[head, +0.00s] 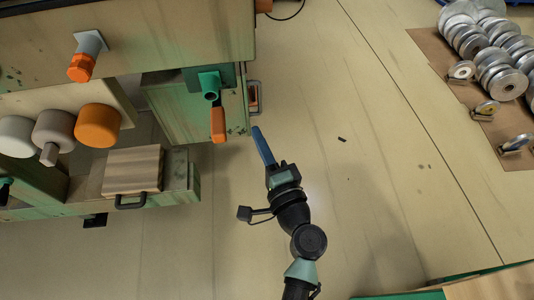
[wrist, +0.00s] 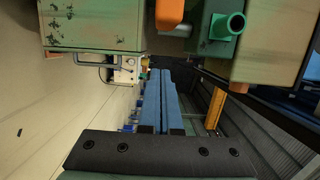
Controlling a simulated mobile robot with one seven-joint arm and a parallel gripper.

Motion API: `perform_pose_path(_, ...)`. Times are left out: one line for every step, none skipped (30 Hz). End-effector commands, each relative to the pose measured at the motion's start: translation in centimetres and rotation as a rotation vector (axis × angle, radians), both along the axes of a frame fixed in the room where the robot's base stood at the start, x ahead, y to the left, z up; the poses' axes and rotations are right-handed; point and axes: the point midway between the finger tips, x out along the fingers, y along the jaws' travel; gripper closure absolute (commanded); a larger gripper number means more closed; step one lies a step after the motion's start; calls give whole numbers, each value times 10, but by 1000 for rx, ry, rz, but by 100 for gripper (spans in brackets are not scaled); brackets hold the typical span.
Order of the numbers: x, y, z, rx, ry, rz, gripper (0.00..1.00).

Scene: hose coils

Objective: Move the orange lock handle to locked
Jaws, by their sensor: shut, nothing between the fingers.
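An orange lever handle (head: 218,125) hangs from a green mount (head: 209,84) with a short round pipe stub, on the end of a green and wood bench. In the wrist view the orange handle (wrist: 169,13) is cut by the top edge, left of the green stub (wrist: 228,25). Its lock markings are not readable. My gripper (head: 257,131) has long blue fingers that are shut and empty. The fingertips are just right of the handle in the head view, apart from it. The shut fingers also show in the wrist view (wrist: 160,74), below the handle in the picture.
A second orange knob (head: 80,67) sits on a grey plate on the upper bench. Several round rollers (head: 97,125) and a wooden block (head: 133,169) are at left. A metal bar handle (head: 256,96) is close to my fingertips. The floor at right is mostly clear, with metal discs (head: 503,84) beyond.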

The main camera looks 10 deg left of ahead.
Motion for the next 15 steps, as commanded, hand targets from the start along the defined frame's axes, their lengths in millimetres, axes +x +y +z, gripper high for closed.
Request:
perform_pose_path(11,7,2,0,-2,3,100)
perform_pose_path(16,9,2,0,-2,3,100)
perform_pose_path(22,14,2,0,-1,4,100)
perform_pose_path(20,19,1,0,1,5,100)
perform_pose_path(17,24,1,0,2,5,100)
perform_pose_path(15,30,1,0,2,4,100)
perform_pose_path(14,34,1,0,2,4,100)
perform_pose_path(13,37,0,0,2,3,100)
perform_pose_path(12,41,0,0,1,2,100)
perform_pose_path(11,43,0,0,1,3,100)
perform_pose_path(10,45,0,0,1,2,100)
perform_pose_path(10,47,0,-1,0,2,100)
perform_pose_path(10,49,0,-1,-1,1,100)
perform_pose_path(9,50,0,-1,-1,1,100)
perform_pose_path(9,50,0,-2,-1,1,100)
